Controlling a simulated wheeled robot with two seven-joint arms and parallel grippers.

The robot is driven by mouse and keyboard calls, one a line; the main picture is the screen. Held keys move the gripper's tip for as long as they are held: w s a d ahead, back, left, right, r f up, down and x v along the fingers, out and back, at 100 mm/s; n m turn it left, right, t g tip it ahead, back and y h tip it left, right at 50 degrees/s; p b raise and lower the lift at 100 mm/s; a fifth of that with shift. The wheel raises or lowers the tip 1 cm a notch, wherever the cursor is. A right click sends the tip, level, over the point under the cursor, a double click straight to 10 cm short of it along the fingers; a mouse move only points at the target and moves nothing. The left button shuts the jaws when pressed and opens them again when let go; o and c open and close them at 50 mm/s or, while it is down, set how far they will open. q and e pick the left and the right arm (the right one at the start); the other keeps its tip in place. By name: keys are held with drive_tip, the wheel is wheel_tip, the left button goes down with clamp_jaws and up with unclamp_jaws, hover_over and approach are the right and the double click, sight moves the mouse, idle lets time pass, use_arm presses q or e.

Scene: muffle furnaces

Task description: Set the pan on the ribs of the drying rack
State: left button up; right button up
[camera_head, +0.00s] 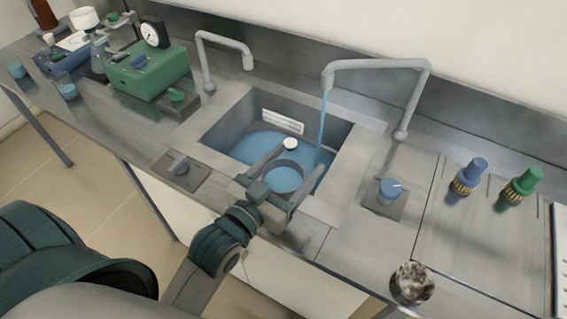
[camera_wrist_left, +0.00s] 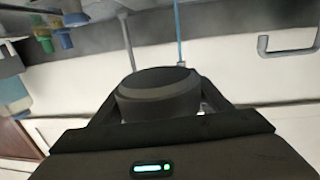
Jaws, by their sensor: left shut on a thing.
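The pan (camera_head: 285,178) is a small round grey vessel, low over or in the blue water of the sink; its inside looks bluish. My left gripper (camera_head: 299,166) reaches into the sink from the front, its two fingers on either side of the pan and shut on it. In the left wrist view the pan (camera_wrist_left: 158,98) shows as a dark round body between the fingers, and its inside is not visible there. I cannot clearly make out a drying rack; thin lines cross the steel counter at the right. My right gripper is not in view.
Blue water runs from the right tap (camera_head: 373,66) into the sink (camera_head: 228,108), close right of the pan. A second tap (camera_head: 222,42) stands behind. A blue knob (camera_head: 390,188), blue and green valves (camera_head: 522,186) and a mottled round object (camera_head: 411,284) are at the right.

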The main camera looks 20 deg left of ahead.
use_arm(q)
drive_tip(key=w+d+r+m+g+h, duration=0.1)
drive_tip(key=w+d+m+g+h, duration=0.2)
drive_tip(key=d+m+g+h, duration=0.1)
drive_tip(key=w+d+r+m+g+h, duration=0.2)
drive_tip(key=w+d+m+g+h, duration=0.2)
drive_tip(key=d+h, duration=0.4)
drive_tip(key=d+m+g, duration=0.1)
drive_tip(key=d+m, duration=0.1)
drive_tip(key=d, duration=0.1)
drive_tip(key=shift+w+r, duration=0.25)
drive_tip(key=shift+w, duration=0.05)
drive_tip(key=shift+m+h, duration=0.3)
